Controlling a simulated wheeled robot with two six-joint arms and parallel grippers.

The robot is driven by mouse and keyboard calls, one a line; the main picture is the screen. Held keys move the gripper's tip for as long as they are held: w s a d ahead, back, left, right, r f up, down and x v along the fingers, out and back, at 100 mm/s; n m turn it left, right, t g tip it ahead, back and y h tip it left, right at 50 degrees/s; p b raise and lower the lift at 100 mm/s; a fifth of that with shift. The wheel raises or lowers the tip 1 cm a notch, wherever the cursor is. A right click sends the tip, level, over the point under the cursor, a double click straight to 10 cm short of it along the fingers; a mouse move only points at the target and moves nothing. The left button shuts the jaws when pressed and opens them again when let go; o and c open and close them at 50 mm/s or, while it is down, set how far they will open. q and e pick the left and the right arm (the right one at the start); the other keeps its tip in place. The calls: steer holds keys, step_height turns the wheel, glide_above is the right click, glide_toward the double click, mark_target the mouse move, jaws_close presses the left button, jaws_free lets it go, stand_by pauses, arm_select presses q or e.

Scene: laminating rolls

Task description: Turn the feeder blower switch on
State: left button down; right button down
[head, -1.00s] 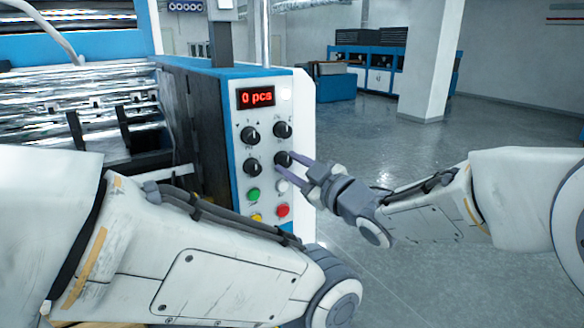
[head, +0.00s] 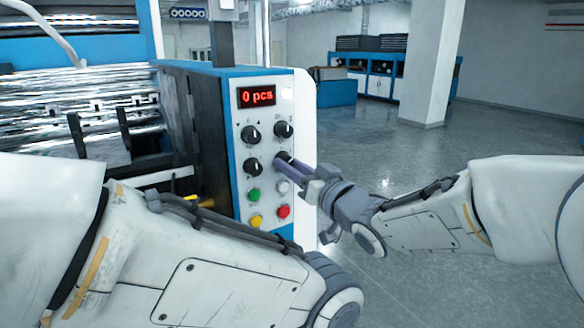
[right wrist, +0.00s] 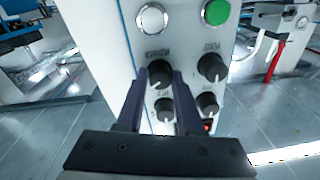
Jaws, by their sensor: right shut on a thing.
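The control panel (head: 268,190) of the machine carries several black rotary knobs under a red "0 pcs" display. The lower right knob (head: 282,157) is mostly covered by my right fingers. My right gripper (head: 287,163) is shut on this knob, coming in from the right with its fingers rolled. In the right wrist view, where the panel appears upside down, the same knob (right wrist: 157,73) sits between the two fingertips (right wrist: 159,75). A small label is beside it, too blurred to read surely. My left forearm crosses the lower left; its gripper is not in view.
Just below the gripped knob is a white button (head: 283,186), with a red button (head: 284,211) lower. Green (head: 254,195) and yellow (head: 256,221) buttons stand to the left. Another knob (head: 251,167) is close on the left. Open floor lies right of the panel.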

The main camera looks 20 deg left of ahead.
steer(key=shift+m, duration=0.4)
steer(key=c, duration=0.5)
jaws_free()
steer(key=shift+c, duration=0.2)
steer(key=shift+d, duration=0.1)
steer(key=b+v, duration=0.3)
steer(key=v, duration=0.7)
steer(key=shift+d, duration=0.15)
steer(key=shift+s, duration=0.15)
